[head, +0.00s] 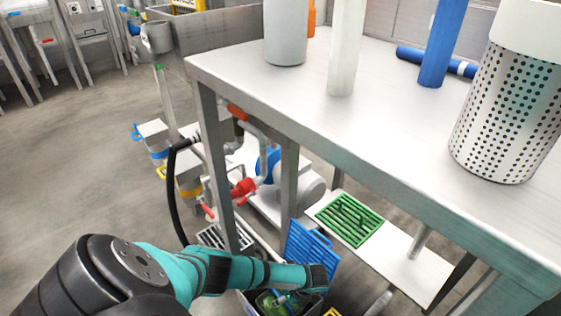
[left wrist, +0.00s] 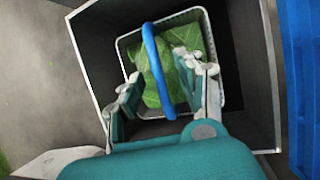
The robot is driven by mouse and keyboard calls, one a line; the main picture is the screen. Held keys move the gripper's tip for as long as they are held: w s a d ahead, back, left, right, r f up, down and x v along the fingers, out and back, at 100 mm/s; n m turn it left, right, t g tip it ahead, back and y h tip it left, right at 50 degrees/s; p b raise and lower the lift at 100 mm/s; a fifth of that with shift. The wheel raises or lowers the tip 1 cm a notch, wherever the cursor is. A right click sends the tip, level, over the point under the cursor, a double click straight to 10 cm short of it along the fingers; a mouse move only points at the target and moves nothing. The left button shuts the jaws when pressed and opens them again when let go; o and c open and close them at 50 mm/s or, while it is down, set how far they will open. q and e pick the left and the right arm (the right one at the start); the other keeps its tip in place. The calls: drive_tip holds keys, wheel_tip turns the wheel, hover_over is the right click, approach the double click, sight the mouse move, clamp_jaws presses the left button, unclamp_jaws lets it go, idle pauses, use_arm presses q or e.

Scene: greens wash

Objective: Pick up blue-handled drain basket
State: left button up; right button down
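The drain basket (left wrist: 217,104) is white-rimmed with a blue arched handle (left wrist: 154,66) and holds green leaves. It sits inside a dark grey bin (left wrist: 90,45) in the left wrist view. My left gripper (left wrist: 163,72) is open above the basket, with one finger on each side of the handle. Whether a finger touches the handle, I cannot tell. In the head view my left arm reaches down beside the table, and the green contents (head: 271,303) show only partly in the bin below it. My right gripper is not in view.
A steel table (head: 400,125) stands over the area, with a perforated cylinder (head: 510,110) and tubes on top. Pipes with red valves (head: 243,188) stand behind. Floor is open at left.

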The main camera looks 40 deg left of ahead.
use_arm(q)
drive_tip(key=shift+x, duration=0.75)
drive_tip(key=shift+c, duration=0.2)
clamp_jaws()
drive_tip(key=shift+r, duration=0.1)
